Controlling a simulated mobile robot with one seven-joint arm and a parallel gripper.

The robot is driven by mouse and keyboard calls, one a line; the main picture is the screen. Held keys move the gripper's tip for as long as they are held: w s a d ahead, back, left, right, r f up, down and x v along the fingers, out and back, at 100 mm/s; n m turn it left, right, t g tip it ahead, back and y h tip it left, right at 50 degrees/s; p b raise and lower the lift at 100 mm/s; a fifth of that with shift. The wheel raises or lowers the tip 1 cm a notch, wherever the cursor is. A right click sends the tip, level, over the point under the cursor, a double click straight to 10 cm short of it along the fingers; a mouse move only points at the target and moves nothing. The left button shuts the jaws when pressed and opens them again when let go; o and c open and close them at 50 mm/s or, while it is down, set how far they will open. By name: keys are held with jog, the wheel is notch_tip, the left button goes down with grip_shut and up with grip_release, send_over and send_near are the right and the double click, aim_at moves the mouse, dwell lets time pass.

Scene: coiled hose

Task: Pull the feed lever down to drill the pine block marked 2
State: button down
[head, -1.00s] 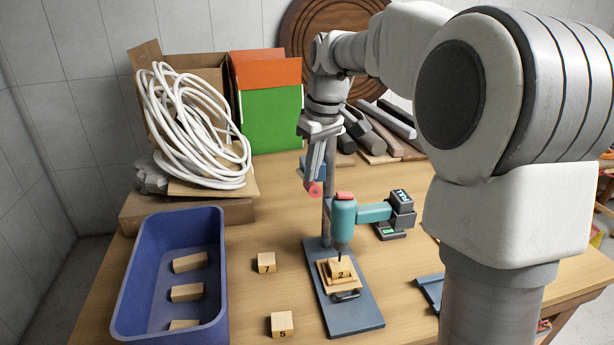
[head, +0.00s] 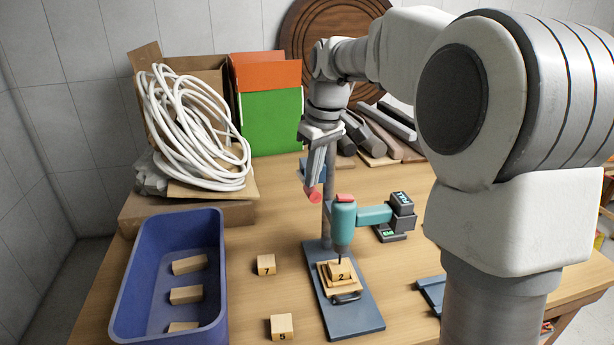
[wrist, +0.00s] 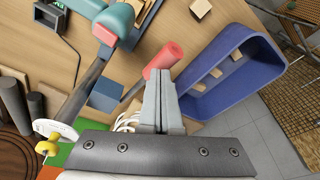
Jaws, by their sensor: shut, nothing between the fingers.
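The teal drill (head: 343,222) stands on a blue-grey press base (head: 352,318). The pine block marked 2 (head: 341,270) sits on a wooden piece under the drill. The bit tip is at the block's top; I cannot tell whether it has entered. The feed lever's red grip (head: 314,195) sticks out left of the post, and it shows large in the wrist view (wrist: 164,55). My gripper (head: 314,182) is shut and empty, its fingertips right at the red grip from above. In the wrist view the fingertips (wrist: 160,73) overlap the grip's near edge.
A blue bin (head: 218,290) with several blocks stands at left. Blocks marked 7 (head: 266,264) and 5 (head: 282,326) lie between bin and press. A white coiled hose (head: 195,135) rests on cardboard at back left. Dark cylinders (head: 365,135) lie behind the press.

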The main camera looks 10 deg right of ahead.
aim_at(313, 190)
jog(key=shift+s+f+b, duration=0.15)
jog(key=shift+f+b, duration=0.2)
jog(key=shift+f, duration=0.55)
jog(key=shift+s+f+b, duration=0.15)
jog(key=shift+f+b, duration=0.15)
jog(key=shift+f, duration=0.55)
dwell(2.2)
jog(key=shift+f+b, duration=0.55)
jog(key=shift+f, duration=1.1)
dwell(2.4)
